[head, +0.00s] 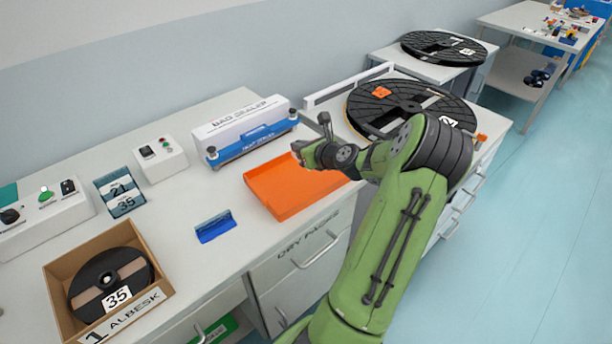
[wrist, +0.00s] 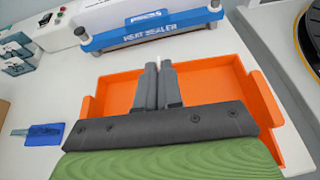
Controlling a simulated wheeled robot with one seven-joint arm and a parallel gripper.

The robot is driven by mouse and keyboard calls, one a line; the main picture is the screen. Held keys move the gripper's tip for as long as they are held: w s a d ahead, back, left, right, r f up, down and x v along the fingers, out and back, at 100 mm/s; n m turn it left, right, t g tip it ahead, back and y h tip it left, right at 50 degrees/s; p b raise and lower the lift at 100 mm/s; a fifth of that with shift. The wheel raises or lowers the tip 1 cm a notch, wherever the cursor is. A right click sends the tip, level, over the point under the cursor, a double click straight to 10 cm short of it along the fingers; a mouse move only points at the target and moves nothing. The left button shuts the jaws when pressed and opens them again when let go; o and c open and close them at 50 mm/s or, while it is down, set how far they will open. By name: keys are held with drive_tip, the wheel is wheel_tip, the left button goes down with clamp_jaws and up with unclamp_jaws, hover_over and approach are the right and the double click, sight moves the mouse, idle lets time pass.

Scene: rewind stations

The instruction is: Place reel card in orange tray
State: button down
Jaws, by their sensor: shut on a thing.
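The orange tray (head: 285,195) lies on the white worktop, in front of the heat sealer. It also fills the middle of the wrist view (wrist: 112,98). My gripper (wrist: 159,75) is over the tray, its fingers pointing toward the tray's far wall. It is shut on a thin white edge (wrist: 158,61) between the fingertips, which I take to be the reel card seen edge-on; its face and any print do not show. In the head view my gripper (head: 303,155) is above the tray's far right part, and my arm hides the tray's right end.
The blue and white heat sealer (head: 250,133) stands close behind the tray. A blue holder (head: 215,227) is left of it. A rack with cards 21 and 35 (head: 120,193) and a cardboard box (head: 165,290) with a black reel are farther left. A large reel (head: 375,112) lies to the right.

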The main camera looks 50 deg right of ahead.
wheel_tip(320, 180, down, 6)
drive_tip(key=shift+r+b, duration=0.1)
drive_tip(key=shift+b, duration=0.8)
drive_tip(key=c, duration=1.3)
unclamp_jaws()
